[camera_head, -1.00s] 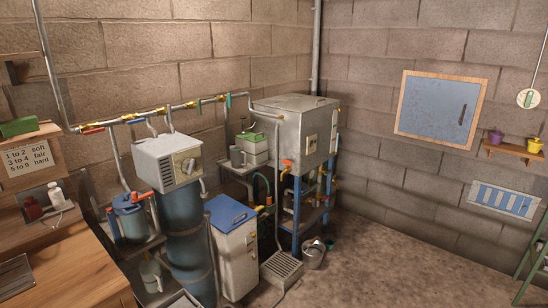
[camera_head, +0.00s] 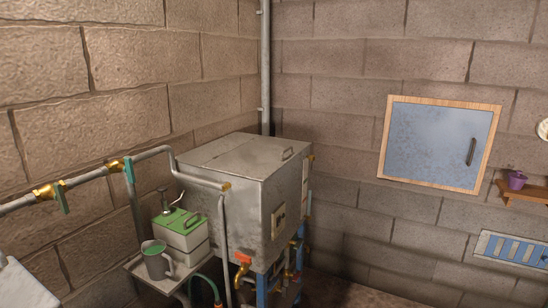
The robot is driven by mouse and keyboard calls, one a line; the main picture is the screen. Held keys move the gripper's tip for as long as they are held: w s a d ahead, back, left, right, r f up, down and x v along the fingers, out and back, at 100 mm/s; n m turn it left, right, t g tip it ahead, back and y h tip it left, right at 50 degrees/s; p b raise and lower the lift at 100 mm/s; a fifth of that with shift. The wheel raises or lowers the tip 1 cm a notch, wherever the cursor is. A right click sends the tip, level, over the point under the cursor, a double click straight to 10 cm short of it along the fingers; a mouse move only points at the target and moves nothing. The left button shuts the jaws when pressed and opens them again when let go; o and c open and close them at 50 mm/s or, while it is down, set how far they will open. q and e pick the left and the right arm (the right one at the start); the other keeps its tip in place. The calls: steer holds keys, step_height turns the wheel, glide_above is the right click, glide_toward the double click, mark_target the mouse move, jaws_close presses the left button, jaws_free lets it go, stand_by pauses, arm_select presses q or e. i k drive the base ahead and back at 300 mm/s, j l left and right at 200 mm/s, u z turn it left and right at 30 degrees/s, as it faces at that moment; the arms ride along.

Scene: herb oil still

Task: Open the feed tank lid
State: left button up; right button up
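A grey metal tank (camera_head: 243,205), which looks like the feed tank, stands raised on a blue frame in the corner. Its flat lid (camera_head: 238,155) lies closed on top, with a small dark handle (camera_head: 288,153) near the right edge. Neither of my grippers shows in the view.
Left of the tank, a shelf (camera_head: 136,266) holds a green-topped box (camera_head: 181,233) and a grey jug (camera_head: 155,262). An orange-handled tap (camera_head: 242,262) sits at the tank's lower front. A pipe with brass valves (camera_head: 48,191) runs along the left wall. A blue cabinet door (camera_head: 432,145) hangs right.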

mark_target(258, 159)
steer(key=i+l, duration=0.6)
steer(key=l, duration=0.15)
steer(key=i+l+u, duration=0.1)
steer(key=i+l, duration=0.15)
steer(key=l, duration=0.15)
steer(key=i+l, duration=0.55)
steer(key=l, duration=0.25)
steer(key=i+l+u, duration=0.1)
steer(key=i+l, duration=0.2)
steer(key=l, duration=0.1)
